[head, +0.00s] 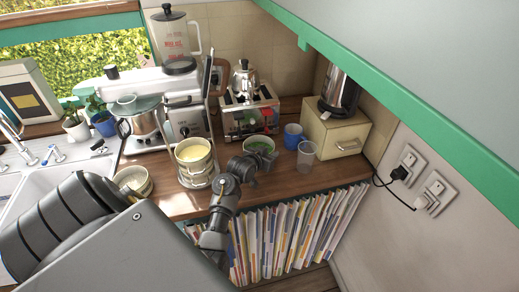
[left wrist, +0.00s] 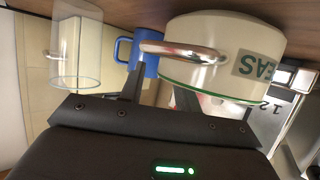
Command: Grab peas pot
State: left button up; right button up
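The peas pot (head: 261,145), a cream pot with green contents, stands on the wooden counter in the head view. In the left wrist view the peas pot (left wrist: 228,62) appears upside down, with a dark PEAS label, a green line and a metal handle (left wrist: 182,50). My left gripper (head: 262,164) is at the near side of the pot. In the left wrist view its two fingers (left wrist: 158,78) are spread apart close to the handle. Nothing looks gripped; I cannot tell whether the fingers touch the handle. My right gripper is out of view.
A blue mug (head: 292,135) and a clear glass (head: 305,156) stand right of the pot. A toaster (head: 249,112) is behind it. A wire stand with a pot of yellow contents (head: 193,152) is to the left. Books (head: 290,235) fill the shelf below.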

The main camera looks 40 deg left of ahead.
pick_arm(q)
jog(key=shift+w+a+f, duration=0.1)
jog(key=shift+w+f, duration=0.1)
jog(key=shift+w, duration=0.1)
jog(key=shift+s, duration=0.1)
jog(key=shift+c, duration=0.2)
grip_shut()
